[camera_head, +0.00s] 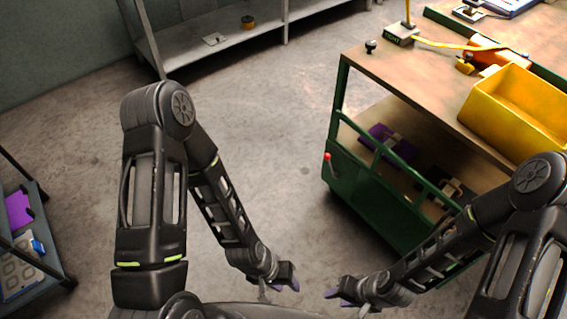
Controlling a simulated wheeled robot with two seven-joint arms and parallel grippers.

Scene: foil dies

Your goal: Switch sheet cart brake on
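A green-framed cart (337,183) with a wooden top stands at the right. A small lever with a red knob (327,157) sticks up at its near left corner; whether this is the brake, I cannot tell. A dark cart (52,262) with purple and pale patterned sheets is cut off at the left edge. No brake shows on it. My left gripper (288,284) hangs low at the bottom middle, over the floor. My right gripper (338,295) is just right of it, below the red knob. Both are apart from the carts and appear empty; their finger gaps are unclear.
A yellow bin (517,108), an orange item (492,53) and a black knob (371,46) are on the green cart's top. Its lower shelf holds a purple item (386,142). A grey shelf (215,52) lines the back wall. The floor between is clear.

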